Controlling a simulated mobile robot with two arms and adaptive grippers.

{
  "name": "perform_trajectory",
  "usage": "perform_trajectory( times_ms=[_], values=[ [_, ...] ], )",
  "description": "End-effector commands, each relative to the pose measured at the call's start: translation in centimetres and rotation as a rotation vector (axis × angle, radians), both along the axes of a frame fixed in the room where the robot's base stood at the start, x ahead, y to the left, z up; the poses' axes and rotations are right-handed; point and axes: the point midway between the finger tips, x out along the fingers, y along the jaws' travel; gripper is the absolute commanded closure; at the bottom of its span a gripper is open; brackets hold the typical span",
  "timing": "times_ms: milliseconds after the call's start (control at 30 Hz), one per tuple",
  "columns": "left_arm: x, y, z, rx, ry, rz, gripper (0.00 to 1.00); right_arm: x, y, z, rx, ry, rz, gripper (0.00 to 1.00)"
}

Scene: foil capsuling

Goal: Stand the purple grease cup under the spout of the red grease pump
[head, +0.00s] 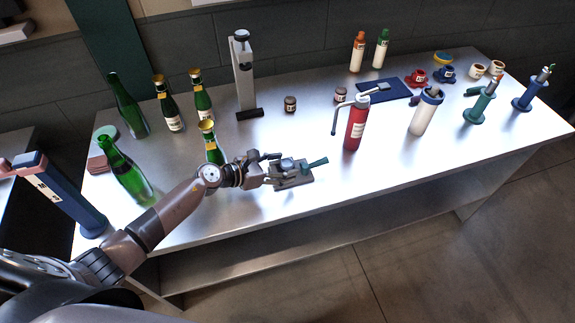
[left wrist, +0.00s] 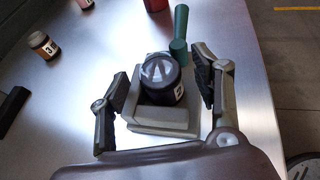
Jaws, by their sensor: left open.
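The red grease pump (head: 355,128) stands upright in the middle of the table, with a grey head and a thin pipe hanging down on its left. A dark, slightly purplish cup (left wrist: 161,80) with a white label and a pale top sits on a grey stand (left wrist: 165,125) with a green lever (left wrist: 180,35). In the head view, the stand (head: 295,182) is at the table's front edge, left of the pump. My left gripper (left wrist: 160,92) is open, its fingers on either side of the cup with gaps visible. In the head view it (head: 270,168) partly hides the cup. My right gripper is not in view.
Small brown jars (head: 290,103) stand behind the stand. Several green bottles (head: 168,112) are on the left, near a tall grey press (head: 243,75). A white-bodied pump (head: 425,112) and a teal pump (head: 480,103) stand on the right.

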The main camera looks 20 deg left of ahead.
Motion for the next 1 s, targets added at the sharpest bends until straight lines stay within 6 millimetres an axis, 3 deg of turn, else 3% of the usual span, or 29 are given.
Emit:
perform_trajectory(
  times_ms=[233, 1000],
  values=[
    [0.10, -0.06, -0.15, 0.001, 0.000, 0.000, 0.41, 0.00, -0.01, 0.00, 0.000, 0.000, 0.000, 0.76],
    [0.09, -0.03, -0.10, 0.002, 0.000, 0.001, 0.93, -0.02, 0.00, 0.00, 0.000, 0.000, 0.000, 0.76]
  ],
)
